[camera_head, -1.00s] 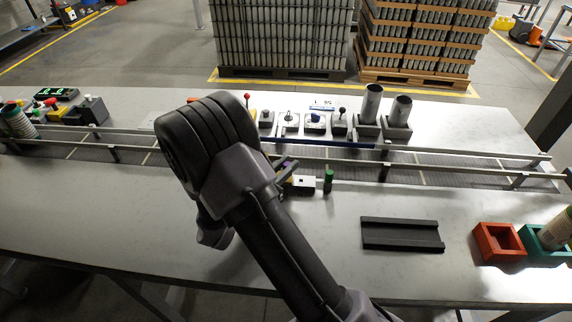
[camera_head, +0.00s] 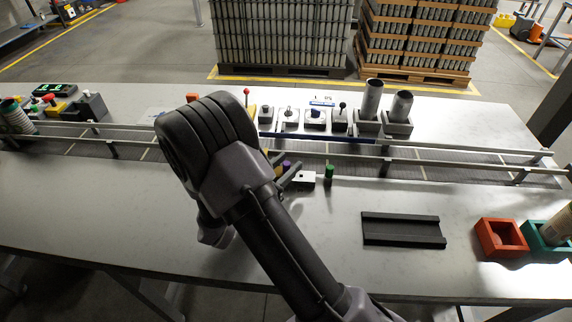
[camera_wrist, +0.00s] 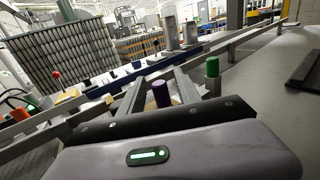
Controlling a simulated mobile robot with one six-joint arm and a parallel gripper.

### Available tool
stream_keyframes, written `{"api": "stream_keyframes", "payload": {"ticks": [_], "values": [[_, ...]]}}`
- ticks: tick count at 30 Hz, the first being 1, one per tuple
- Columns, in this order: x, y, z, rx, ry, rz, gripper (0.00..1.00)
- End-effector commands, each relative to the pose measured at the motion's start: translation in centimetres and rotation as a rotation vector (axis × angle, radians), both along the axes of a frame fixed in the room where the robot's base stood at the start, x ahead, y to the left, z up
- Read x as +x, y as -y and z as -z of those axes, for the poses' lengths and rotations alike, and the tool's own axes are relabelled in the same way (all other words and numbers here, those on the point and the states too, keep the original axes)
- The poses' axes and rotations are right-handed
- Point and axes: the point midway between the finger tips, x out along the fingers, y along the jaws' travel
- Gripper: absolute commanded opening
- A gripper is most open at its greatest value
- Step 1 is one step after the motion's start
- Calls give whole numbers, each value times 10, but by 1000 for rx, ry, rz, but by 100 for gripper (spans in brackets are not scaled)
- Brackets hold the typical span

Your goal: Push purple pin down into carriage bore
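The purple pin (camera_wrist: 161,94) stands upright between my gripper's two grey fingers in the wrist view, nearer the camera than the fingertips. In the head view its purple top (camera_head: 287,164) shows just beyond my fingers. My gripper (camera_wrist: 160,76) is open, with a gap visible between the fingers. In the head view it is low over the near side of the conveyor (camera_head: 288,173), partly hidden by my arm. A white block, probably the carriage (camera_head: 306,178), lies just right of the fingers. The bore and the pin's lower end are hidden.
A green-topped pin (camera_head: 329,172) stands close to the right of the white block. The conveyor rail (camera_head: 440,154) runs behind. A black grooved plate (camera_head: 403,229) and a red box (camera_head: 501,238) lie to the right. The table front between is clear.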

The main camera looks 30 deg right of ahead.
Motion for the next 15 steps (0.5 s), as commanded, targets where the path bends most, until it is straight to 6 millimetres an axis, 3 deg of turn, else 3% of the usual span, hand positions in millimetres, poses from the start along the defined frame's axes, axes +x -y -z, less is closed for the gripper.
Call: {"api": "stream_keyframes", "payload": {"ticks": [5, 15], "values": [[-2, -10, -2, 1, 1, -4, 44], [-33, -82, -4, 0, -1, -8, 44]]}}
